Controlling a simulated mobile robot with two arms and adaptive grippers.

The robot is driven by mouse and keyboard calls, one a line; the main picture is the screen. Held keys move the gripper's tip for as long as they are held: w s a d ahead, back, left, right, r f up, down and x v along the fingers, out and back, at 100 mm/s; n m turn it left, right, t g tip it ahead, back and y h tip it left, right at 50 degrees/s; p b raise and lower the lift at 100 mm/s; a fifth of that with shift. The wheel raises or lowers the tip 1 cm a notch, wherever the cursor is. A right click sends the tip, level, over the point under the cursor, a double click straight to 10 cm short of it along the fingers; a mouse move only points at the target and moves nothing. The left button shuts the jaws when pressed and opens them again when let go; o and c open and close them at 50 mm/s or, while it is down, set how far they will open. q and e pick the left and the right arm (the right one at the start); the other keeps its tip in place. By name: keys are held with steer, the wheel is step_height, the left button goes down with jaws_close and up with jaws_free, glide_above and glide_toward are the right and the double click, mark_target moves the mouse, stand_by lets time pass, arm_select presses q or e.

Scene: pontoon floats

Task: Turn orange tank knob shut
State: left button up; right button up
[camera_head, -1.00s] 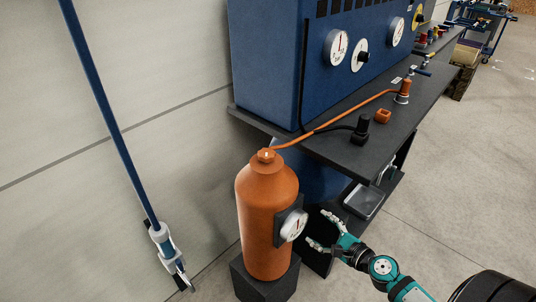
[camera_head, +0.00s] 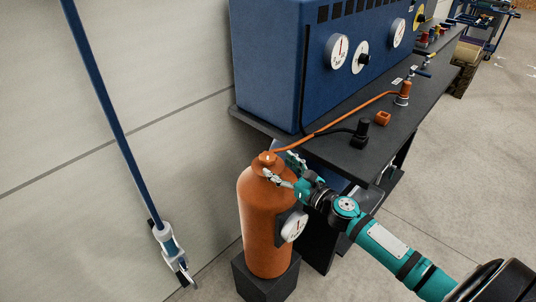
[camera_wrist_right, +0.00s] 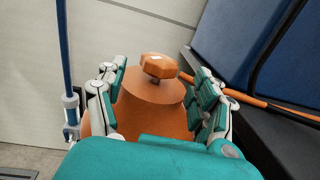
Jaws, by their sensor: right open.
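The orange tank (camera_head: 262,215) stands upright on a dark block (camera_head: 266,282). Its orange knob (camera_head: 267,158) sits on top and shows in the wrist view (camera_wrist_right: 160,66) with a small white mark. A white dial (camera_head: 293,226) is on the tank's side. My right gripper (camera_head: 281,165) is open at the tank's top, reaching in from the right. In the wrist view its fingers stand to the left and right of the tank's top, with the knob framed between them, ahead and apart from them. My left gripper is not in view.
A dark bench (camera_head: 350,150) with a blue panel cabinet (camera_head: 285,60) stands behind and to the right. An orange hose (camera_head: 345,116) runs from the tank top to a bench fitting. A blue pole (camera_head: 110,115) leans at the left wall. Floor at right is clear.

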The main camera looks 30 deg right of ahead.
mark_target(274, 162)
steer(key=x, duration=0.4)
steer(key=shift+w, duration=0.3)
steer(key=shift+w+a, duration=0.15)
steer(key=shift+w, duration=0.35)
